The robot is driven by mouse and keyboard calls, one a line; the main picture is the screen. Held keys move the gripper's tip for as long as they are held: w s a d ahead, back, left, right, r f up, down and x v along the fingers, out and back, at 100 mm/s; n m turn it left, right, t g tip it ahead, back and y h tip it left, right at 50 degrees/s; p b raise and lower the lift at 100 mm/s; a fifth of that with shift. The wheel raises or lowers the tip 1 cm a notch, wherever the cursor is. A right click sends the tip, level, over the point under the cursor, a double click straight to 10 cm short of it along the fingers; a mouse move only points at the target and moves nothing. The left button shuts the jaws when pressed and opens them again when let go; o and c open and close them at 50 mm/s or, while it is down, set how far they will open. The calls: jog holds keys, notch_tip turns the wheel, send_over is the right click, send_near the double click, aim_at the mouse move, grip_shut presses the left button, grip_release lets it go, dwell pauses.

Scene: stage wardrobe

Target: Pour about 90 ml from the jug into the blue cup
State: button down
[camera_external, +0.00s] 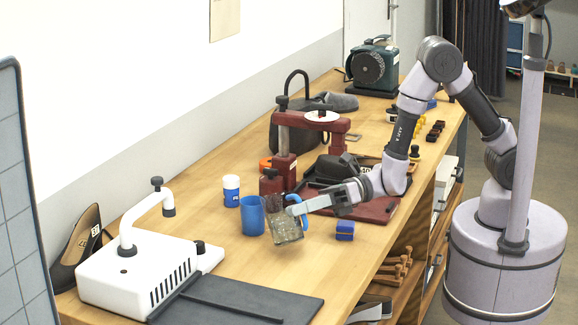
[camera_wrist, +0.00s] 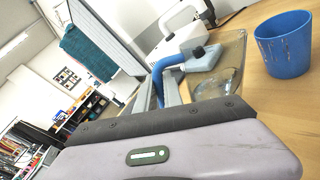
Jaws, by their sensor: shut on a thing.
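The blue cup (camera_external: 252,216) stands upright on the wooden bench; it also shows at the right of the wrist view (camera_wrist: 284,45). The clear jug with a blue handle (camera_external: 285,230) is held just to the right of the cup, tilted. In the wrist view the jug (camera_wrist: 228,78) lies beyond my fingers, with its handle between them. My gripper (camera_external: 301,208) is shut on the jug's handle. No stream between jug and cup can be made out. The cup's inside and the jug's liquid level cannot be read.
A white-and-blue container (camera_external: 231,191) stands behind the cup. A white machine (camera_external: 140,275) with a dark plate is at the left, a dark red press (camera_external: 285,165) behind. A small blue block (camera_external: 345,231) lies right of the jug. Bare bench (camera_external: 300,265) lies in front.

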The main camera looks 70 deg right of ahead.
jog(key=shift+s+a+f+n+t+y+b, duration=0.15)
jog(key=shift+s+a+f+n+b, duration=0.2)
jog(key=shift+s+f+n, duration=0.3)
jog(key=shift+s+a+f+n+t+y+b, duration=0.1)
jog(key=shift+s+a+f+n+t+b, duration=0.15)
jog(key=shift+s+f+n+b, duration=0.4)
jog(key=shift+s+a+f+n+t+y+b, duration=0.1)
jog(key=shift+s+a+f+n, duration=0.3)
jog(key=shift+f+n, duration=0.45)
jog(key=shift+r, duration=0.2)
jog(key=shift+r, duration=0.1)
dwell(0.8)
